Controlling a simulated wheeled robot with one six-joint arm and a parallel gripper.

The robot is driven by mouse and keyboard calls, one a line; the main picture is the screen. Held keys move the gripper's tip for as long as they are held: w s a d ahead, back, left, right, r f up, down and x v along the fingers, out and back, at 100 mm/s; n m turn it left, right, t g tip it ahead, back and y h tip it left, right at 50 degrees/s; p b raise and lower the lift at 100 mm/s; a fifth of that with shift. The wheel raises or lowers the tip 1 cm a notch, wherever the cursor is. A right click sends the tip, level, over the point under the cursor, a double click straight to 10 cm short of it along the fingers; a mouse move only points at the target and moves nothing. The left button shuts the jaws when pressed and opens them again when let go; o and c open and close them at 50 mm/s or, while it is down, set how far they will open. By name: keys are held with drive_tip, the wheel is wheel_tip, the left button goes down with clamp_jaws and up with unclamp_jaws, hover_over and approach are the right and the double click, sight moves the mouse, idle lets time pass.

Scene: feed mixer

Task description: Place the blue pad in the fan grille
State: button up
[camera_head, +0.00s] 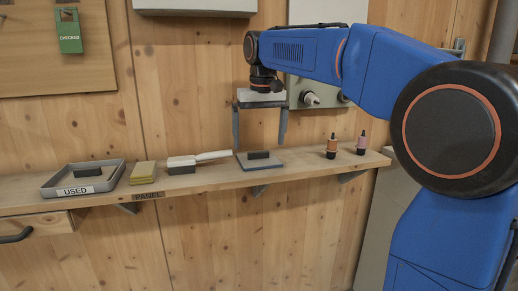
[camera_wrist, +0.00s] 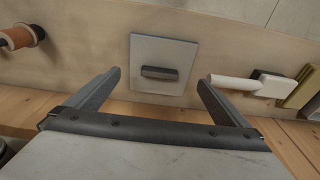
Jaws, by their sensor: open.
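The blue pad (camera_head: 262,164) lies flat on the wooden shelf, a thin blue-grey plate with a black block-shaped grip on top. It also shows in the wrist view (camera_wrist: 163,86), pale in colour, with its dark grip in the middle. My gripper (camera_head: 259,146) is open and empty, pointing down above the pad, one finger to each side of the grip. In the wrist view my gripper (camera_wrist: 159,78) frames the pad between its spread fingers, which look clear of it. I cannot make out a fan grille in either view.
A wall box (camera_head: 305,84) with knobs is behind my gripper.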

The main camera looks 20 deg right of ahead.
sight(261, 161)
wheel_tip(261, 161, up, 8)
drive_tip(key=s, duration=0.1)
drive_tip(key=shift+f, duration=0.2)
drive_tip(key=shift+s, duration=0.1)
